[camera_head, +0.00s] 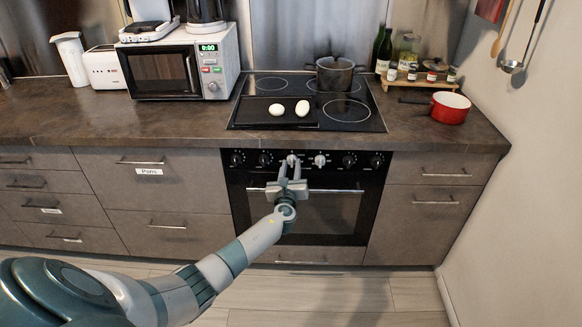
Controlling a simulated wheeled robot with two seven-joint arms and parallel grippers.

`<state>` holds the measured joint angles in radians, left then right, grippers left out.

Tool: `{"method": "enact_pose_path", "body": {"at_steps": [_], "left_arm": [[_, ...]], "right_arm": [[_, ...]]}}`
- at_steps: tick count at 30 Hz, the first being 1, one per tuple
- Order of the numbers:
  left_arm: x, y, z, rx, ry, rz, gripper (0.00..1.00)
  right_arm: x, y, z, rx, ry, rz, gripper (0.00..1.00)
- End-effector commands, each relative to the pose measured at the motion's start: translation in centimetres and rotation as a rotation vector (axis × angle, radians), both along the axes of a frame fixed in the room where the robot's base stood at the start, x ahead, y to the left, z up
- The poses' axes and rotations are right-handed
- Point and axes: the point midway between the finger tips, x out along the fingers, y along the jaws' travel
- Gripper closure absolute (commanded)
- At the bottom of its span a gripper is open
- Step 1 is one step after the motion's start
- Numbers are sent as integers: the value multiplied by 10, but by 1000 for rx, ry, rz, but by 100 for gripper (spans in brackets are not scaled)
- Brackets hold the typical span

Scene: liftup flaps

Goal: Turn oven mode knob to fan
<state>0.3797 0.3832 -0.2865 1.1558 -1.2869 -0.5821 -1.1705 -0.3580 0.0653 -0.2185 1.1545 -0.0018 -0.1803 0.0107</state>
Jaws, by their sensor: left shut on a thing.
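The black oven (325,215) is built in under the stovetop, with a row of several knobs along its top panel. Most knobs are black; a light grey knob (320,160) near the middle shows bare. My left gripper (291,161) is at the panel just left of it, its two fingers pointing up and shut on a light knob, mostly hidden between the fingertips. The knob markings are too small to read. My right gripper is not in view.
The oven handle (340,191) runs across the door behind my gripper. The stovetop holds a tray (258,111) with two white eggs and a dark pot (335,75). A red pot (450,107) stands on the right counter. The floor in front is clear.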

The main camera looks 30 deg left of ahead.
Motion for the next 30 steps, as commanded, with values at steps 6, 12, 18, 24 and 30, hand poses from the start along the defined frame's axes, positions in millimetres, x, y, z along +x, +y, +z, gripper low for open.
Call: {"method": "enact_pose_path", "body": {"at_steps": [6, 12, 18, 24, 30], "left_arm": [[0, 0, 0, -1, -1, -1, 53], [0, 0, 0, -1, 0, 0, 53], [-2, -1, 0, -2, 0, 0, 53], [-14, -7, -1, -3, -1, 0, 53], [-39, -21, -1, -2, 0, -1, 53]], "right_arm": [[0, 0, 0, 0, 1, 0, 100], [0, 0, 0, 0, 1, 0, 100], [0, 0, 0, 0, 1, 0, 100], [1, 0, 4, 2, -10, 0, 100], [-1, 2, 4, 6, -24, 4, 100]]}}
